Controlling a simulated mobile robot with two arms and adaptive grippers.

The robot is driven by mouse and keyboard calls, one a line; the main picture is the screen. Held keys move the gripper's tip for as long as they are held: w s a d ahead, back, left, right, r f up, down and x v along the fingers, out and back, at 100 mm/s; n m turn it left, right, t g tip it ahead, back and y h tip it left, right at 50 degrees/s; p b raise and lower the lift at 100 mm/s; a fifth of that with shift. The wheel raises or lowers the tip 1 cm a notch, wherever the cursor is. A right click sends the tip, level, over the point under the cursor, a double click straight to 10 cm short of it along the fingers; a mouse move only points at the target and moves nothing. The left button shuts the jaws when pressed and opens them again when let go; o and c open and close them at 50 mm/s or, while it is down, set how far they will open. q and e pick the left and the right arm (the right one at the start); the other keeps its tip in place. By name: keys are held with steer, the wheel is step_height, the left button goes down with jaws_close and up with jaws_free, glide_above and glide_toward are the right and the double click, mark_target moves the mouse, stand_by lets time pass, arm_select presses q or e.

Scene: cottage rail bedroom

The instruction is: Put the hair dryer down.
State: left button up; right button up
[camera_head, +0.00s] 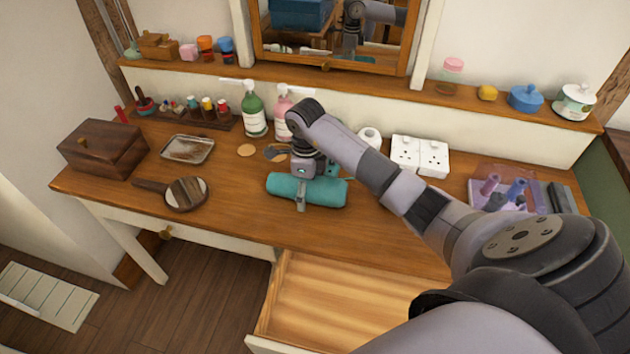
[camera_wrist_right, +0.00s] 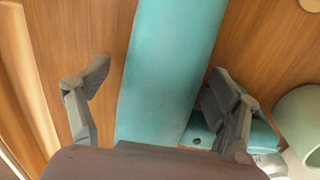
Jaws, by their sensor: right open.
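The teal hair dryer (camera_head: 325,192) lies on the wooden dressing table, its long barrel running left to right. My right gripper (camera_head: 302,185) is over its middle, pointing down, with one finger in front of the barrel. In the right wrist view the barrel (camera_wrist_right: 170,75) passes between the two spread fingers of the open gripper (camera_wrist_right: 155,90). Gaps show between barrel and fingers. A shorter teal part (camera_wrist_right: 262,135) shows beside the right finger, partly hidden by it. My left gripper is not in view.
An open, empty drawer (camera_head: 330,300) sticks out below the front edge. Pump bottles (camera_head: 254,110) and white sockets (camera_head: 420,155) stand behind. A hand mirror (camera_head: 186,194), metal tray (camera_head: 188,149) and wooden box (camera_head: 103,148) lie left. A clear organizer (camera_head: 505,187) is at right.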

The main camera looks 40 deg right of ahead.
steer(key=shift+f, duration=0.1)
steer(key=shift+c, duration=0.3)
steer(key=c, duration=1.8)
steer(key=shift+w+r, duration=0.1)
steer(key=shift+r, duration=0.5)
steer(key=shift+c, duration=0.2)
step_height(320, 180, up, 9)
steer(key=shift+d+r+b, duration=0.1)
steer(key=shift+b, duration=0.2)
step_height(320, 180, up, 10)
steer(key=p, duration=0.1)
